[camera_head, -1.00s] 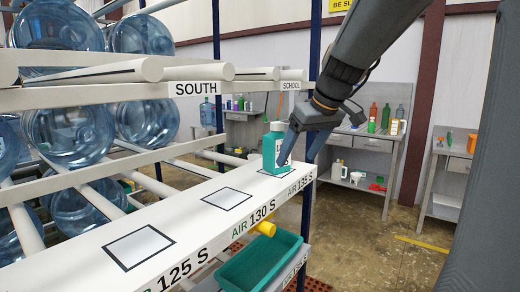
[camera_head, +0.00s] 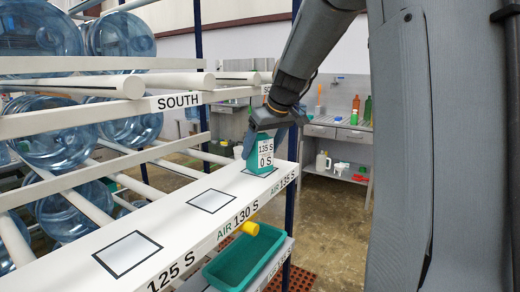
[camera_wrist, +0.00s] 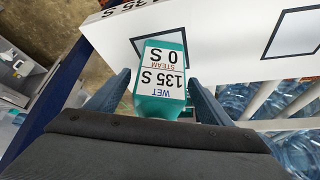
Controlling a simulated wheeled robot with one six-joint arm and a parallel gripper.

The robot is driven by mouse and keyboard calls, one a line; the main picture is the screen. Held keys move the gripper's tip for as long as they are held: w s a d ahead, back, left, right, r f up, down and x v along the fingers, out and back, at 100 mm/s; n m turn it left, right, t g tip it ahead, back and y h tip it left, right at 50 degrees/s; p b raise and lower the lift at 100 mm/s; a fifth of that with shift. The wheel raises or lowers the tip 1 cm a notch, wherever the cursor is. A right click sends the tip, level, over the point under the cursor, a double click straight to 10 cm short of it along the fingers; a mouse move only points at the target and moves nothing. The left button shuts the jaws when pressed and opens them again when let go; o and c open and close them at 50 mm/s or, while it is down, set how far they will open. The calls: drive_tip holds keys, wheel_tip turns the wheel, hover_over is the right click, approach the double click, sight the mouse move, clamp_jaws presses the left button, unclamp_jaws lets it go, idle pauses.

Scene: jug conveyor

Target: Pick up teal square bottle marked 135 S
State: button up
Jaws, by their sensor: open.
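The teal square bottle (camera_head: 263,158) stands upright on the white shelf board at the place marked 135 S. Its white label, reading 135 S and 0 S, faces the head camera. The bottle also shows in the wrist view (camera_wrist: 161,82), with its label upside down there. My gripper (camera_head: 266,125) is at the bottle's upper part and hides its cap in the head view. In the wrist view my gripper (camera_wrist: 160,92) is open, with one finger on each side of the bottle. A gap shows beside each finger.
The white shelf board (camera_head: 165,222) has outlined squares at 125 S and 130 S, both empty. A teal bin (camera_head: 245,260) and a yellow cylinder (camera_head: 250,228) are below its front edge. Large blue jugs (camera_head: 125,35) lie in the rack at left. A workbench (camera_head: 340,132) stands behind.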

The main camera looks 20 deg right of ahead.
drive_tip(key=c, duration=1.2)
drive_tip(key=shift+c, duration=0.3)
drive_tip(key=shift+r+b, duration=0.1)
drive_tip(key=shift+b, duration=0.2)
